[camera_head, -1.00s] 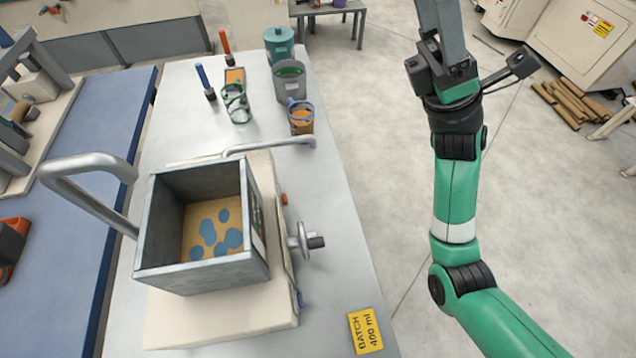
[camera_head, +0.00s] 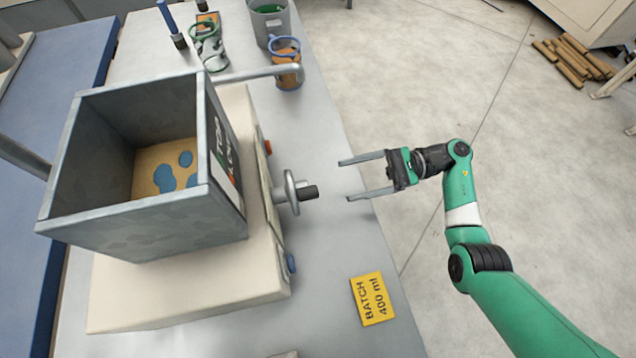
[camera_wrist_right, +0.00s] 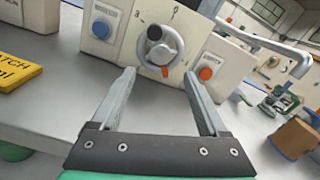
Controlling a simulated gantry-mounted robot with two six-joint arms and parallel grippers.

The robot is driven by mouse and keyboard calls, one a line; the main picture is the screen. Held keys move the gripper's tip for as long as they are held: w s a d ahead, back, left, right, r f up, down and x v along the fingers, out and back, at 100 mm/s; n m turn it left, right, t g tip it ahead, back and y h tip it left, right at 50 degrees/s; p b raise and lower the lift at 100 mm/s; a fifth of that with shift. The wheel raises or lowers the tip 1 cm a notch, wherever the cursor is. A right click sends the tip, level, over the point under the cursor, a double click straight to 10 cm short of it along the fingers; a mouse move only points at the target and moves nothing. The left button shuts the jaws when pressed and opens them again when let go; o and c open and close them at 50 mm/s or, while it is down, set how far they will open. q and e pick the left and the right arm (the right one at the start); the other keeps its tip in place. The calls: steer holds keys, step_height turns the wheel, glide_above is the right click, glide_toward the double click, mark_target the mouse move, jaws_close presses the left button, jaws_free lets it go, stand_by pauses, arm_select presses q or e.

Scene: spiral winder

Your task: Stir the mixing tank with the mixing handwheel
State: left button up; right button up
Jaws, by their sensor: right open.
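The mixing tank (camera_head: 150,220) is an open grey metal box with tan contents and blue patches inside. It sits on a cream base (camera_head: 190,290). The mixing handwheel (camera_head: 291,192) is a small grey wheel with a dark knob on the base's right side. My right gripper (camera_head: 342,180) is open and empty, to the right of the handwheel and apart from it, its fingers pointing at it. In the right wrist view the handwheel (camera_wrist_right: 172,52) shows beyond and between the open fingers (camera_wrist_right: 160,82). My left gripper is not in view.
A blue button (camera_wrist_right: 101,29) and an orange-red button (camera_wrist_right: 206,73) flank the handwheel. A bent metal pipe (camera_head: 265,74) extends above it. A yellow batch card (camera_head: 372,299) lies on the table. Cups (camera_head: 287,65) stand at the back.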

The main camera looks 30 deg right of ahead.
mark_target(301, 191)
steer(key=x, duration=0.8)
steer(key=shift+a, duration=0.15)
jaws_close()
